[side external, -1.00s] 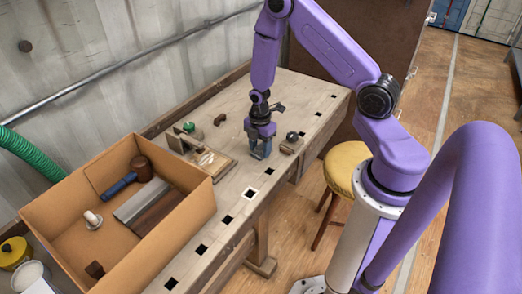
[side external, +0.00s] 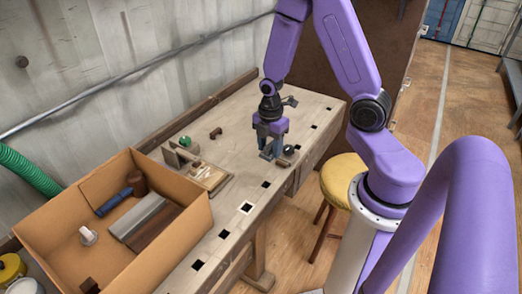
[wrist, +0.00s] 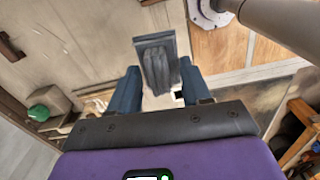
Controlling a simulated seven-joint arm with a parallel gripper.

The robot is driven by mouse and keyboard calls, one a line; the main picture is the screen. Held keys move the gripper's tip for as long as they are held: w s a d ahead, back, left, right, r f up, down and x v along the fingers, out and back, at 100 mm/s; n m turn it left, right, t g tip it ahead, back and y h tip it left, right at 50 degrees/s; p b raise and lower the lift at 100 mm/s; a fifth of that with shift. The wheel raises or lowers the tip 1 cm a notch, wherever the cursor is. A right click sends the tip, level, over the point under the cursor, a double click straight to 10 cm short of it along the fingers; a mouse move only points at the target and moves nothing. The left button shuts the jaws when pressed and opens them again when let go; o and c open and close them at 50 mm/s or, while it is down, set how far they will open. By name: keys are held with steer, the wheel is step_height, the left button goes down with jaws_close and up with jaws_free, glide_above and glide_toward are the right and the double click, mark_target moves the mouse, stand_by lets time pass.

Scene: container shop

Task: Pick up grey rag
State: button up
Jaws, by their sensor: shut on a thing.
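The grey rag (wrist: 157,62) shows in the wrist view as a dark grey folded piece between the two blue fingers. My gripper (wrist: 160,80) is shut on it. In the side view my gripper (side external: 271,152) points down over the right part of the workbench, close to a dark round knob (side external: 288,150). The rag is hard to make out between the fingers there. I cannot tell from these views whether its lower edge touches the bench.
The wooden workbench (side external: 232,185) has square holes along its front. A wooden block with a board (side external: 208,176), a green round thing (side external: 185,141) and a small brown piece (side external: 216,133) lie to the left. A cardboard box (side external: 190,235) holds tools. A yellow stool (side external: 345,180) stands in front.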

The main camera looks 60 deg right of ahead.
steer(key=s+a+r, duration=0.2)
steer(key=s+r, duration=0.1)
steer(key=s, duration=0.5)
steer(key=shift+r, duration=0.25)
stand_by(0.4)
steer(key=shift+o, duration=0.5)
steer(key=w+a+f+n, duration=0.1)
steer(key=w+a, duration=0.2)
steer(key=w, duration=0.8)
steer(key=w+a+f, duration=0.1)
steer(key=w+a, duration=0.3)
steer(key=w, duration=0.8)
steer(key=shift+s+d+f, duration=0.1)
steer(key=shift+d+f, duration=0.05)
steer(key=shift+f, duration=2.45)
